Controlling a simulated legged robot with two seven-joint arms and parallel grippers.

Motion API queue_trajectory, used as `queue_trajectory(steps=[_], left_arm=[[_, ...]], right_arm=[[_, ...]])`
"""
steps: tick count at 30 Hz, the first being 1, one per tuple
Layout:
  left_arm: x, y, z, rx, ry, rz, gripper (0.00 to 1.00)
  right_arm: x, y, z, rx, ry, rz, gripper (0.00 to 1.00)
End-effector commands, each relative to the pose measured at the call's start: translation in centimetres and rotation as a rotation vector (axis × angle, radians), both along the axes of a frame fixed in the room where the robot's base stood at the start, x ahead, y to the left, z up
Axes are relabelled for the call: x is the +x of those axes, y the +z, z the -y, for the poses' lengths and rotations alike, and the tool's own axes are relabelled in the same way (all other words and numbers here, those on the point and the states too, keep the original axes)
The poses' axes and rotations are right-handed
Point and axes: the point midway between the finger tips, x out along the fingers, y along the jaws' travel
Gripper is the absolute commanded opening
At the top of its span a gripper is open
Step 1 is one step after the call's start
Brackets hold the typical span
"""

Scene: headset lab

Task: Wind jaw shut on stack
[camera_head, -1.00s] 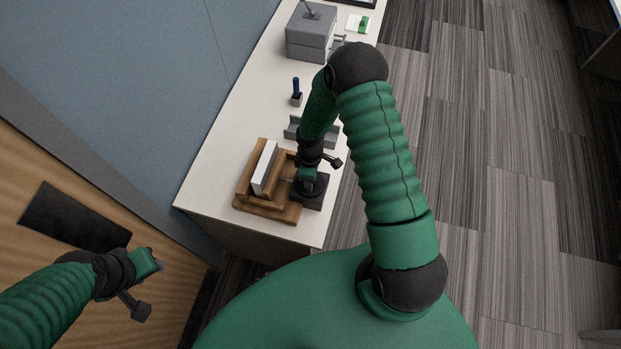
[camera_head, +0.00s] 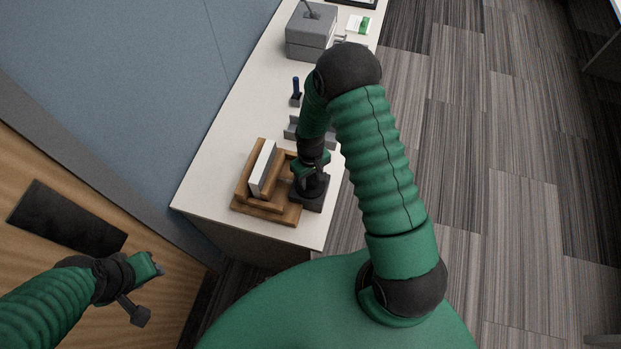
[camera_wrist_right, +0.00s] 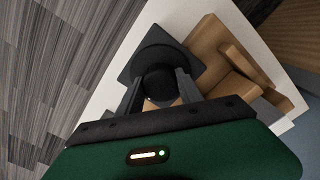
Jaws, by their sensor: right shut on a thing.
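A wooden press (camera_head: 266,210) stands at the near end of the white table, with a white stack (camera_head: 262,168) upright between its wooden parts. Its wood also shows in the right wrist view (camera_wrist_right: 209,42). A dark square block (camera_head: 318,204) with a round black knob (camera_wrist_right: 157,78) sits against the press's right side. My right gripper (camera_head: 309,186) points down over this block and is shut on the knob, a finger on each side. Whether the jaw touches the stack cannot be told. My left gripper (camera_head: 157,266) hangs at the lower left, away from the table; its fingers are unclear.
A grey holder (camera_head: 291,131) lies behind the press, partly hidden by my right arm. A blue pen-like thing stands in a small stand (camera_head: 296,101). A grey box (camera_head: 310,38) is at the far end. The table's left side is clear.

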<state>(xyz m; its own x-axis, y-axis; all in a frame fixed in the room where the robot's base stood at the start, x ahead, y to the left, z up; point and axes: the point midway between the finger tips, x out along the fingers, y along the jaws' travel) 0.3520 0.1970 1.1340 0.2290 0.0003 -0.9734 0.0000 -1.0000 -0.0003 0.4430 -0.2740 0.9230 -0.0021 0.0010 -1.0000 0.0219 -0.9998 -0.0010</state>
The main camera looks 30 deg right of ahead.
Motion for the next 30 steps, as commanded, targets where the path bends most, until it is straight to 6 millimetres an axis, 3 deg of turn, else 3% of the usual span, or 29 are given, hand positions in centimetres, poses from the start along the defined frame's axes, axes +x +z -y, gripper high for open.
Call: queue_trajectory(steps=[17,18,23,30], left_arm=[[0.0,-0.06,0.0,0.0,0.0,0.0,0.36],[0.0,-0.06,0.0,0.0,0.0,0.0,0.36],[0.0,-0.07,0.0,0.0,0.0,0.0,0.36],[0.0,-0.09,0.0,0.0,0.0,0.0,0.36]], right_arm=[[0.65,0.34,0.15,-0.004,-0.038,0.017,0.02],[0.65,0.34,0.16,-0.004,-0.038,0.017,0.44],[0.45,0.24,0.11,-0.003,-0.037,0.012,0.64],[0.19,0.14,0.06,-0.001,-0.037,0.006,0.64]])
